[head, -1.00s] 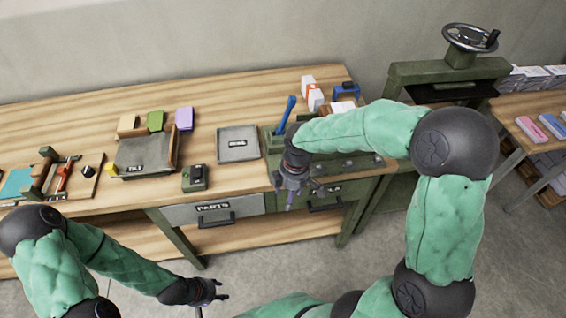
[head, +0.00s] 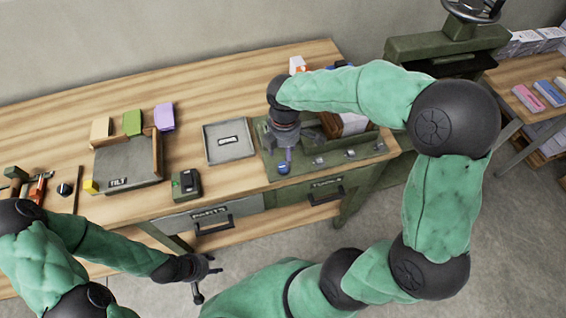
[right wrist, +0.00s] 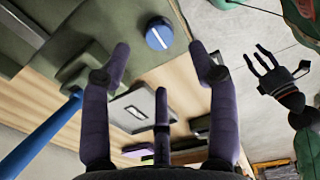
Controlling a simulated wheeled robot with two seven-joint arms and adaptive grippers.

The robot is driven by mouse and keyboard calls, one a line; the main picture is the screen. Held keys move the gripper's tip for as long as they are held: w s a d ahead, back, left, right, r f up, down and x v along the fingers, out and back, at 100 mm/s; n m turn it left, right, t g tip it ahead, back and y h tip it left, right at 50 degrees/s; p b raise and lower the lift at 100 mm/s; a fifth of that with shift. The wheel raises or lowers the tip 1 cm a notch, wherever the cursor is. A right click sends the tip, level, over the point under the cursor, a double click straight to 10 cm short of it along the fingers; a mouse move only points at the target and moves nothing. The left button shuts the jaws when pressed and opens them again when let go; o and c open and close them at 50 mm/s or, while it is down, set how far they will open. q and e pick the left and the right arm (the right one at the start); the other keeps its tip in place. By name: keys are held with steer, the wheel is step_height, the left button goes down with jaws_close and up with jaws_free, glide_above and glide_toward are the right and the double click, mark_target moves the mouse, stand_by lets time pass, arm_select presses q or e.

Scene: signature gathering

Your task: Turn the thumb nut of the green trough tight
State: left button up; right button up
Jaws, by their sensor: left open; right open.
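The green trough (head: 312,132) stands at the right end of the bench, partly hidden behind my right arm. A round blue knob with a white line across its top, seemingly the thumb nut (head: 284,168), sits at its front left corner. It also shows in the right wrist view (right wrist: 159,33), ahead of the fingers. My right gripper (head: 285,155) is open and empty, pointing down just above the blue knob; contact is not visible. In the right wrist view, the knob lies beyond the gap between the spread fingertips (right wrist: 161,55). My left gripper (head: 204,280) is open and empty, in front of the bench.
A grey tray (head: 230,147) lies left of the trough. A small dark green box (head: 186,185) and a board labelled TILT (head: 125,168) are farther left. A blue lever (right wrist: 38,138) rises beside the trough. Several smaller knobs (head: 350,153) line the trough's front edge.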

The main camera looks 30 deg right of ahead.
mark_target(284, 166)
step_height(284, 166, down, 7)
steer(key=shift+r+b, duration=0.1)
steer(key=shift+b, duration=0.65)
steer(key=c, duration=1.1)
